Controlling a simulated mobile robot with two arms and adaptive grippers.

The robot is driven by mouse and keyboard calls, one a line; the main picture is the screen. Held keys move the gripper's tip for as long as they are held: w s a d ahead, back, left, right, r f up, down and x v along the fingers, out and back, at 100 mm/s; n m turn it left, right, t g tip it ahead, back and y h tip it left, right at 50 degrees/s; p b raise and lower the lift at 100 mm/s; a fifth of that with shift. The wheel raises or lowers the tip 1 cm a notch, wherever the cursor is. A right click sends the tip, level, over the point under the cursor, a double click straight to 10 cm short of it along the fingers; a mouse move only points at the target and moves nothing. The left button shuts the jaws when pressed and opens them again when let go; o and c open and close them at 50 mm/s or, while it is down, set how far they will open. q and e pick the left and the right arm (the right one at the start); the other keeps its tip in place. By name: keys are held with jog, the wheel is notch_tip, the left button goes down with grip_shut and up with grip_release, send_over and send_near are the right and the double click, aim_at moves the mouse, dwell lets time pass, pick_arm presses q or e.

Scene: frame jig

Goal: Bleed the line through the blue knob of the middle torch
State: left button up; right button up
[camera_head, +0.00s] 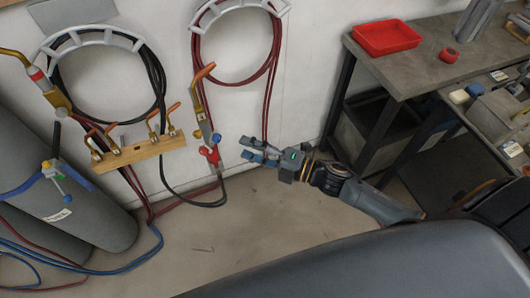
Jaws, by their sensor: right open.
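The middle torch (205,122) hangs upright on the white wall, with an orange tip at the top and red fittings at its lower end. Its small blue knob (216,138) shows on the right side of its lower part, just above the red fittings. My right gripper (249,149) is open and empty, with its fingers pointing left toward the torch's lower end. A gap remains between the fingertips and the blue knob. My left gripper is not in view.
A wooden rack (140,152) with several small torches is left of the middle torch. Grey cylinders (65,205) stand at the left. Red hoses (273,75) hang on the wall. A workbench (420,62) with a red tray (386,37) stands at the right.

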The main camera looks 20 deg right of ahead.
jog(key=shift+v, duration=2.3)
jog(key=s+d+f+m+h, duration=0.1)
jog(key=d+f+m+h, duration=0.25)
jog(key=f, duration=0.45)
jog(key=d+f+m+h, duration=0.3)
jog(key=f+m, duration=0.2)
jog(key=f, duration=0.3)
jog(key=s+d+f+m+h, duration=0.1)
jog(key=d+f+m+h, duration=0.25)
jog(key=f, duration=0.35)
jog(key=s+d+f+m+g+h, duration=0.2)
jog(key=s+f+m+g, duration=0.4)
jog(key=s+f, duration=0.75)
jog(key=s+a+f+m+g, duration=0.2)
jog(key=s+f, duration=0.3)
jog(key=s, duration=0.4)
jog(key=s+a+f+m+g, duration=0.3)
jog(key=s+f, duration=0.3)
jog(key=s, duration=0.4)
jog(key=shift+s+f+m+g+h, duration=0.3)
jog(key=shift+m+g+h, duration=0.1)
jog(key=shift+m, duration=0.3)
jog(key=shift+a, duration=0.1)
